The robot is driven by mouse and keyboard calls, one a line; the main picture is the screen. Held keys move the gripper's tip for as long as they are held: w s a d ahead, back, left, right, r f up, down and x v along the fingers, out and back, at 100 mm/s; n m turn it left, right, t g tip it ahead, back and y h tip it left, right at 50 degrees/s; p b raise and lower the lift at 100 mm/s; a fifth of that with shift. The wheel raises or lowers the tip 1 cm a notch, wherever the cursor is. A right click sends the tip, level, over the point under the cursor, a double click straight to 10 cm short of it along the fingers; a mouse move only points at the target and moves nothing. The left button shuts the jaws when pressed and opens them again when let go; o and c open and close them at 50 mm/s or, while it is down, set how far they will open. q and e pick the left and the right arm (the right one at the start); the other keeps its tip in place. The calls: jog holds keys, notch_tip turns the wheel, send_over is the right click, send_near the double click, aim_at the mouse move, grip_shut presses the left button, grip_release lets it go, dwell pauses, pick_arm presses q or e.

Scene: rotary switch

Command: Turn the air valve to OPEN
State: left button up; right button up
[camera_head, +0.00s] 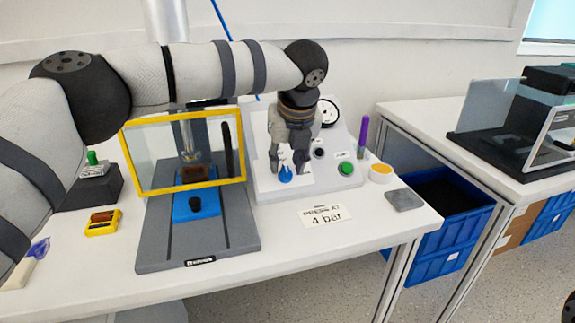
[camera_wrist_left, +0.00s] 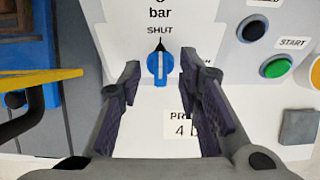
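The air valve is a blue rotary knob (camera_wrist_left: 157,66) on the pale sloped face of a control box (camera_head: 330,174). In the left wrist view its pointer is up, at the word SHUT. The knob also shows in the head view (camera_head: 285,175), below the fingers. My left gripper (camera_head: 287,162) is open in front of the panel. In the left wrist view its fingertips (camera_wrist_left: 160,76) are apart, one on each side of the knob, with visible gaps. I cannot tell how far they are from the panel. My right gripper is not in view.
A green START button (camera_wrist_left: 278,69) and a dark button (camera_wrist_left: 252,28) lie right of the knob. A press with a yellow-framed guard (camera_head: 187,190) stands left of the box. A purple marker (camera_head: 362,135), yellow roll (camera_head: 381,173) and grey block (camera_head: 404,200) are at the right.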

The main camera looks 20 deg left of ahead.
pick_arm(q)
jog(key=shift+w+a+f, duration=0.2)
jog(key=shift+w+f, duration=0.05)
jog(key=shift+f, duration=0.4)
jog(key=shift+c, duration=0.6)
grip_shut()
